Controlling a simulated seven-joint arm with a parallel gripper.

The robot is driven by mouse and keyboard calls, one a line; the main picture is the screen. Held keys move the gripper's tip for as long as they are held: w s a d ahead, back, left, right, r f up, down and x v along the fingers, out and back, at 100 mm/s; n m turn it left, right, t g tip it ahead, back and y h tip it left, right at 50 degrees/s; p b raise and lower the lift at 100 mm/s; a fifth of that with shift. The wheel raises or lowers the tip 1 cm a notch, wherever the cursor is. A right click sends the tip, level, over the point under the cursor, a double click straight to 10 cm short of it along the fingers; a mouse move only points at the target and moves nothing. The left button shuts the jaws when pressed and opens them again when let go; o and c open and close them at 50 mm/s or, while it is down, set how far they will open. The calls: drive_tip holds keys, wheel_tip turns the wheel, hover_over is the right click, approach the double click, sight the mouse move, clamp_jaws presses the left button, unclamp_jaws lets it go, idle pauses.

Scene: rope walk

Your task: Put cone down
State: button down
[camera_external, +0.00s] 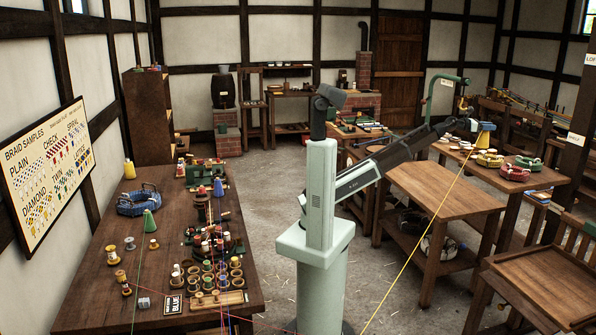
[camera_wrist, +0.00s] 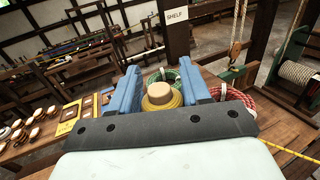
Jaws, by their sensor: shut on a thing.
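The yellow cone (camera_external: 483,139) is in my gripper (camera_external: 478,125) at the far end of my stretched-out arm, on the right of the external view. In the wrist view, the cone's round tan top (camera_wrist: 159,93) sits between the two blue fingers of my gripper (camera_wrist: 160,92), with yellow thread below the top. A yellow thread (camera_external: 424,235) runs from the cone down to the lower middle of the external view. The cone shows over the table with rope coils (camera_external: 514,185); its height above that table is hard to tell.
A green coil (camera_wrist: 186,76) and a red coil (camera_wrist: 240,98) lie close beyond the fingers. A bare wooden table (camera_external: 440,190) stands nearer my base. The left bench (camera_external: 85,285) holds spools, a green cone (camera_external: 151,225) and another yellow cone (camera_external: 129,170). A post carries a SHELF label (camera_wrist: 177,16).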

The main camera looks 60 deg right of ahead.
drive_tip(key=s+a+f+m+g+y, duration=0.1)
drive_tip(key=s+a+m+y, duration=0.35)
drive_tip(key=a+y, duration=0.2)
wheel_tip(320, 180, down, 9)
drive_tip(key=shift+w+d+f+y, duration=0.15)
drive_tip(key=shift+w+d+y, duration=0.05)
drive_tip(key=shift+y, duration=0.15)
drive_tip(key=shift+f, duration=0.1)
idle(0.3)
drive_tip(key=c, duration=0.5)
unclamp_jaws()
drive_tip(key=w, duration=1.2)
drive_tip(key=shift+d, duration=0.15)
